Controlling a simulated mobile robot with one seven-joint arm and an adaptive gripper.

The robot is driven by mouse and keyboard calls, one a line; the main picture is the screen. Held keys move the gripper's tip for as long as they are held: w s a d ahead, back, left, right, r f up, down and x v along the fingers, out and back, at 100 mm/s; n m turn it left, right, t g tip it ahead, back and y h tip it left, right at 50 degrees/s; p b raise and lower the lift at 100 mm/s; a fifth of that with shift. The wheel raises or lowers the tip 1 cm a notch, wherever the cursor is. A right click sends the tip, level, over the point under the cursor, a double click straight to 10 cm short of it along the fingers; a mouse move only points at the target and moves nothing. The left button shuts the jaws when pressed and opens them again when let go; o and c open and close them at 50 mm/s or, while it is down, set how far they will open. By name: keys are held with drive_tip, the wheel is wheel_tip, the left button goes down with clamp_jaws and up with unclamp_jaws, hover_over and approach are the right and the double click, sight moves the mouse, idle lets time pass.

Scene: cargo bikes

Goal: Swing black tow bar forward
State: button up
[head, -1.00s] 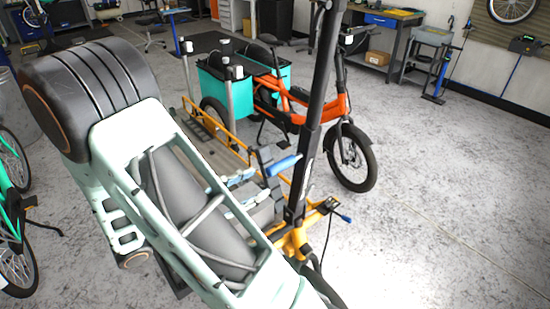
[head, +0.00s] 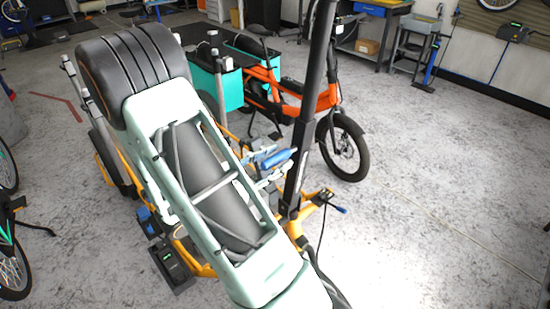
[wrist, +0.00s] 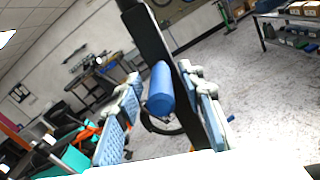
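The black tow bar (head: 308,110) stands nearly upright, leaning slightly right at the top, at the front of the orange trailer frame (head: 318,200). A blue cylindrical grip (head: 279,157) is beside the bar. My gripper (head: 268,163) is at this grip, partly hidden behind my pale green arm. In the wrist view, the blue grip (wrist: 160,88) lies between the light blue fingers of my gripper (wrist: 162,80). Gaps show on both sides of it, so the fingers look open. The black bar (wrist: 152,42) passes just behind the grip.
An orange cargo bike (head: 325,100) with teal side boxes (head: 217,82) stands behind the trailer. Its front wheel is close to the bar's right side. A teal bike is at the left edge. The floor at right is clear, with workbenches behind.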

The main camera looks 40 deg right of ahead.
clamp_jaws()
idle(0.3)
drive_tip(key=shift+s+d+f, duration=0.1)
drive_tip(key=shift+f, duration=0.05)
